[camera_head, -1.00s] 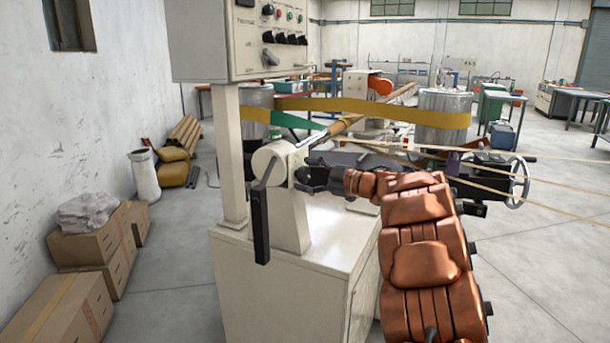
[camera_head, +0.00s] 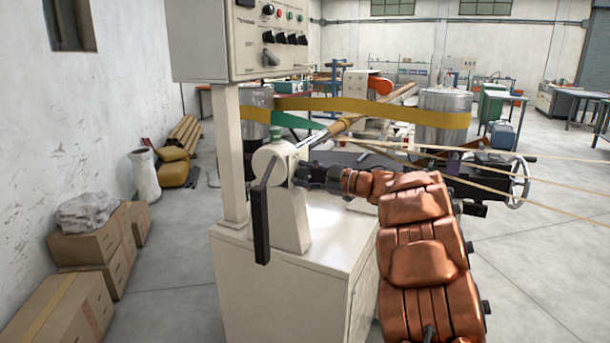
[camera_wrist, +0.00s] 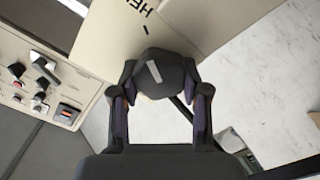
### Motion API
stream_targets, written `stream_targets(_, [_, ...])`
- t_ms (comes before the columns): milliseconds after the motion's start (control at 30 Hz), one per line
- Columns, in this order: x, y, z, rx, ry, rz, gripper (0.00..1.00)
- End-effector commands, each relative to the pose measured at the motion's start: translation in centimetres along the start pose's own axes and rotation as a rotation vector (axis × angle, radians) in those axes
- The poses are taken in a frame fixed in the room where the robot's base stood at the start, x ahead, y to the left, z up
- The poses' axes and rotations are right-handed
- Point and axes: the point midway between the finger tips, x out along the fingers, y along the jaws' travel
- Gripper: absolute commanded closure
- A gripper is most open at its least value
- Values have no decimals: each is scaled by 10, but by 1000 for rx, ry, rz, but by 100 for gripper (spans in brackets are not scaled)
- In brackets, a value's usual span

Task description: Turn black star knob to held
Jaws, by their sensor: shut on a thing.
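The black star knob (camera_wrist: 155,72) sits between the two fingers of my gripper (camera_wrist: 159,84) in the wrist view. A pale pointer line shows on its face, tilted slightly from the picture's upright. The fingers are shut on the knob from both sides. Black lettering, partly hidden and upside down, is on the beige housing (camera_wrist: 108,38) above the knob, with a short black tick mark near it. In the head view my gripper (camera_head: 309,178) is at the right side of the beige housing (camera_head: 290,205); the knob cannot be made out clearly there.
A crank with a black handle (camera_head: 260,225) hangs at the housing's left. A control panel (camera_head: 283,38) stands above on a post. Thin cords (camera_head: 500,190) stretch right. Cardboard boxes (camera_head: 92,250) line the left wall.

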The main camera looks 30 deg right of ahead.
Motion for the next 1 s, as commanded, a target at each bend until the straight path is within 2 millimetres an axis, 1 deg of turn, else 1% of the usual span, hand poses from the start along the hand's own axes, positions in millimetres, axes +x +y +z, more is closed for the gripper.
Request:
stream_targets(300, [0,-1,1,-95,0,0,89])
stream_targets(500, [0,0,0,-96,1,0,89])
stream_targets(533, [0,0,0,-95,1,0,53])
stream_targets(767, [0,0,0,-95,0,0,30])
stream_targets(1000, [0,-1,0,-95,1,0,29])
